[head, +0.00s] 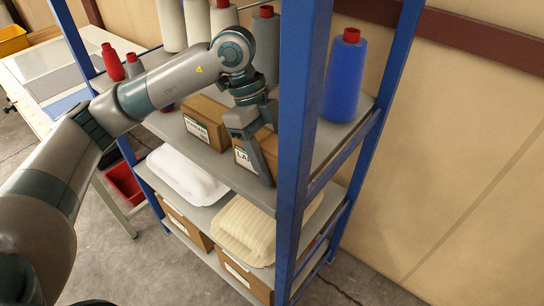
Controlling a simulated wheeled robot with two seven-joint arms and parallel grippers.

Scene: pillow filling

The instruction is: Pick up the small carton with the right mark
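Two brown cartons stand on the upper shelf. One carton (199,125) has a white label with dark print too small to read surely. The other carton (270,143) is to its right, with a label that seems to begin "LAR"; my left gripper and the blue post hide part of it. My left gripper (262,150) is at this right carton, one finger slanting down across its labelled front. The other finger is largely hidden, so I cannot tell whether it grips the carton. My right gripper is not in view.
A blue rack post (300,130) stands just right of the gripper. Thread cones stand behind the cartons, and a blue cone (344,75) stands right of the post. The lower shelf holds a white pillow (186,175) and a cream folded cloth (243,230). More cartons (187,224) sit below.

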